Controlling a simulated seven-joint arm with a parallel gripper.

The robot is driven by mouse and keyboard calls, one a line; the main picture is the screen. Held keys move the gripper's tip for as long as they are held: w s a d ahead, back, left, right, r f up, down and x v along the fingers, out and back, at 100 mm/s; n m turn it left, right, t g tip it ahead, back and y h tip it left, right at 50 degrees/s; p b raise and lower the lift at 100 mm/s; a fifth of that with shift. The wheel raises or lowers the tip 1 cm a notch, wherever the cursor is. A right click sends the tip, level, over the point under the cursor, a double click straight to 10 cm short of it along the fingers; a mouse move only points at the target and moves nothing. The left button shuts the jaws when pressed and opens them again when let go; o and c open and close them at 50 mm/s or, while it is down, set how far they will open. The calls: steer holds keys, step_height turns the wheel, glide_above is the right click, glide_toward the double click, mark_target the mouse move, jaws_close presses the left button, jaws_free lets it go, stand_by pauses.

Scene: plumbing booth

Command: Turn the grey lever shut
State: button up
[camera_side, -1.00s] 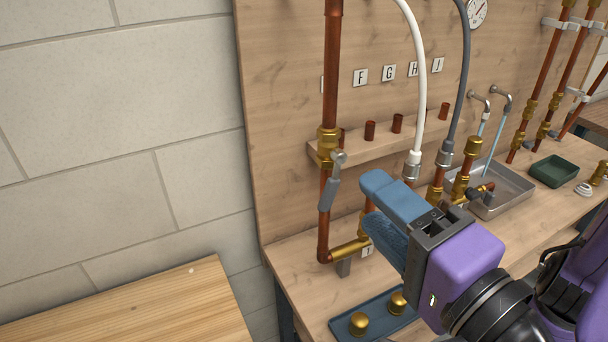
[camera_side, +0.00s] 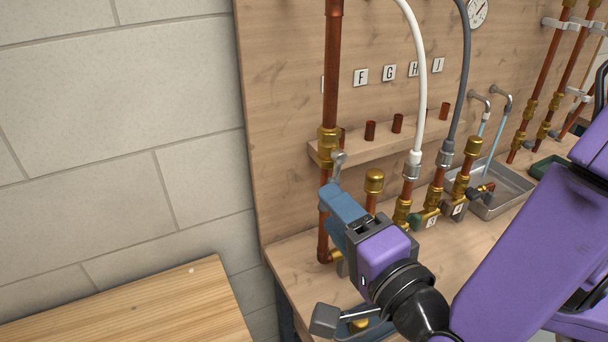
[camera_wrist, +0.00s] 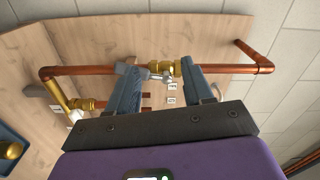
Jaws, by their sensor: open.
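The grey lever (camera_side: 339,164) is on a brass valve (camera_side: 328,143) in the upright copper pipe at the left of the board. In the side view its pivot end shows and my gripper (camera_side: 338,199) hides the lower part. Before, the lever hung down nearly along the pipe. In the wrist view the brass valve (camera_wrist: 178,69) lies between my two blue fingers. The lever's grey handle (camera_wrist: 122,68) points left along the pipe, at the left fingertip; I cannot tell whether they touch. My gripper is open.
Brass-capped pipe stub (camera_side: 374,183) stands just right of my gripper. White hose (camera_side: 420,80) and grey hose (camera_side: 465,80) rise further right. A wooden shelf (camera_side: 390,140) with copper pieces crosses the board behind. The wall at left is clear.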

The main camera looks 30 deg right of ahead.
steer(key=w, duration=0.9)
steer(key=shift+w, duration=0.4)
jaws_close()
steer(key=c, duration=0.9)
jaws_free()
steer(key=shift+c, duration=0.2)
steer(key=o, duration=0.9)
steer(key=shift+o, duration=0.2)
steer(key=shift+s, duration=0.15)
steer(key=s, duration=1.7)
